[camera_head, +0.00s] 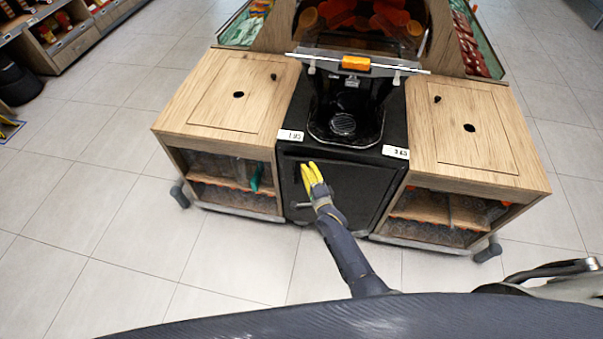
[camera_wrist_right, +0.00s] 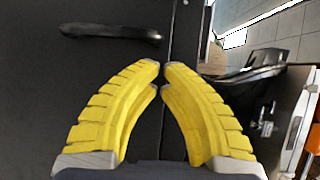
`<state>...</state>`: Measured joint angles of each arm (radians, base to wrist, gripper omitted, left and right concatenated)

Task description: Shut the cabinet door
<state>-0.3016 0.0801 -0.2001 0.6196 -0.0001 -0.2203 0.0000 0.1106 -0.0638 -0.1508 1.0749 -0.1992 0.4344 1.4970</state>
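The cabinet door (camera_head: 360,185) is the dark front panel of the black middle cabinet, below the juicer. It looks nearly flush with its frame; I cannot tell whether a small gap is left. A dark bar handle (camera_wrist_right: 110,32) shows on a dark panel in the right wrist view, up and left of the fingers. My right gripper (camera_head: 311,174) has yellow fingers and is in front of the upper left part of the door. In the wrist view its fingertips (camera_wrist_right: 161,65) meet almost completely, with nothing between them. Whether they touch the door is unclear. My left gripper is out of view.
Wooden cabinets with open lower shelves stand left (camera_head: 228,100) and right (camera_head: 475,130) of the black cabinet. The black juicer (camera_head: 345,100) stands on top in the middle. Two price tags (camera_head: 396,152) are at its front edge. The tiled floor in front is clear.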

